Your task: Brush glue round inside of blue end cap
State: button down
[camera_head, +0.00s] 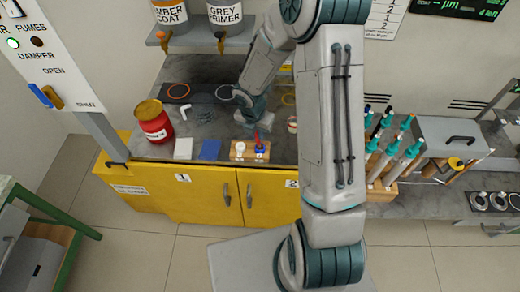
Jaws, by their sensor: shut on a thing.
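A blue end cap (260,148) sits at the right of a small wooden block (250,158) near the front edge of the grey worktop. A white cap (240,147) sits at the left of the same block. My gripper (256,125) hangs just above and behind the block, partly hidden by its own wrist. It is shut on a thin red piece (257,137), which seems to be the glue brush and points down at the blue cap. The brush tip is too small to see, and I cannot tell whether it touches the cap's inside.
A red tin (154,122) stands at the left, with a white pad (184,148) and a blue pad (210,149) beside it. Paint cans (225,12) stand on a shelf above. Several tubes (390,150) stand in a rack at right.

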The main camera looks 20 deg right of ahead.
jog(key=shift+s+a+r+p, duration=0.1)
jog(key=shift+r+p, duration=1)
jog(key=shift+r, duration=0.05)
jog(key=shift+s+a+r, duration=0.1)
jog(key=shift+r, duration=0.75)
jog(key=shift+r, duration=2.5)
